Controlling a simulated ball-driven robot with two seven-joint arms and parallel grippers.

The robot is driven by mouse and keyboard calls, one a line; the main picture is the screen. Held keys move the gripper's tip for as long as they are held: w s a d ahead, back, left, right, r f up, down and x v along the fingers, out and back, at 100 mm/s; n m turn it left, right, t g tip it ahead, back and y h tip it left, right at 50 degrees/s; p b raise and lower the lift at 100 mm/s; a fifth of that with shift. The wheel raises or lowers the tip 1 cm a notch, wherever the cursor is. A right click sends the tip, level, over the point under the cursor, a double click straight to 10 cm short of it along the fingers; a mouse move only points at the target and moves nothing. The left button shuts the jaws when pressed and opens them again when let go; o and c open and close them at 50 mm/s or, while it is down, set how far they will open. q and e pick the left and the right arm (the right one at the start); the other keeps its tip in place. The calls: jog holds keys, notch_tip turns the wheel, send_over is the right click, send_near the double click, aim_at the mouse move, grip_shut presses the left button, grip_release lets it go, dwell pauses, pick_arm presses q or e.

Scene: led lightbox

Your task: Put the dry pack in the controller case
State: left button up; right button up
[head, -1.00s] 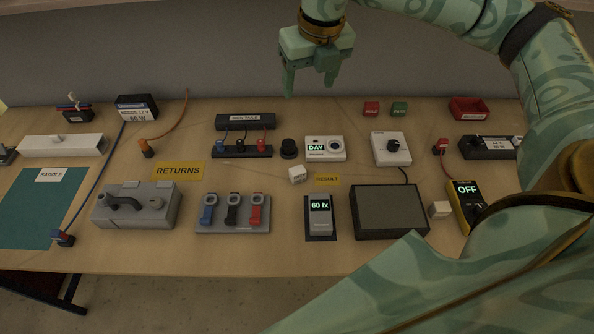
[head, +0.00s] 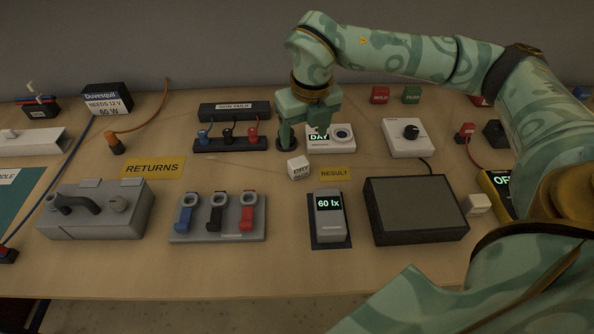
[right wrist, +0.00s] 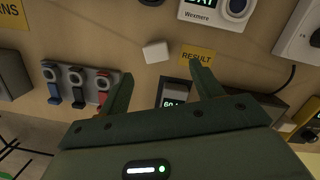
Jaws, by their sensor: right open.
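The dry pack is a small white cube (head: 299,168) with dark lettering, on the table between the RETURNS and RESULT labels. In the right wrist view the cube (right wrist: 155,52) lies just beyond the fingertips. My right gripper (head: 304,132) is open and empty, above and behind the cube, in front of the white DAY unit (head: 343,139). Its spread fingers also show in the right wrist view (right wrist: 161,72). No thing is clearly marked as the controller case; a grey box (head: 125,226) with a dark curved handle-like part stands at the left. My left gripper is out of view.
A meter reading 60 lx (head: 329,222) and a dark panel (head: 417,212) stand in front. A rack with blue, black and red clips (head: 218,237) is left of the meter. A black terminal strip (head: 230,145) stands behind. The table around the cube is mostly clear.

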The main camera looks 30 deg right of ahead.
aim_at(299, 162)
jog(key=f, duration=0.5)
jog(key=shift+w+b, duration=0.4)
jog(key=f, duration=0.1)
jog(key=f+b, duration=0.1)
jog(key=f, duration=0.3)
jog(key=shift+w+a+f+b, duration=0.25)
jog(key=shift+a+b, duration=0.05)
jog(key=shift+b, duration=0.1)
jog(key=shift+r, duration=0.1)
jog(key=c, duration=1.1)
